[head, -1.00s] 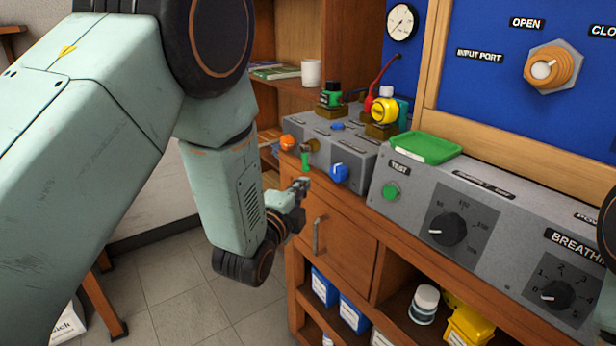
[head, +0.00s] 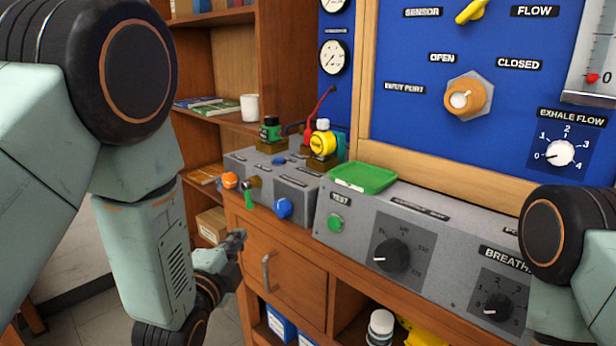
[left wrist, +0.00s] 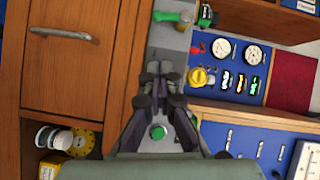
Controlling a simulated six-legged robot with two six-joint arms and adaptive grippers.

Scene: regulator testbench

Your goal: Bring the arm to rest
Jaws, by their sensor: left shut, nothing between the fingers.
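My left arm comes in from the left of the head view, its links pale green with dark joints. My left gripper (head: 236,240) is small and partly seen there, in front of the wooden cabinet, left of the drawer handle and below the grey box with knobs. In the left wrist view my left gripper (left wrist: 160,70) points away from the camera, fingers together and nothing between them. It appears in front of the grey panel, with a green button (left wrist: 158,132) showing between its finger links. Part of my right arm shows at the right edge of the head view; its gripper is out of view.
A grey console (head: 440,250) with black dials stands on the cabinet, a green tray (head: 362,178) on top. The grey box (head: 290,180) carries an orange knob (head: 229,180) and a blue knob (head: 283,208). The drawer handle (head: 266,272) juts out. Floor shows at lower left.

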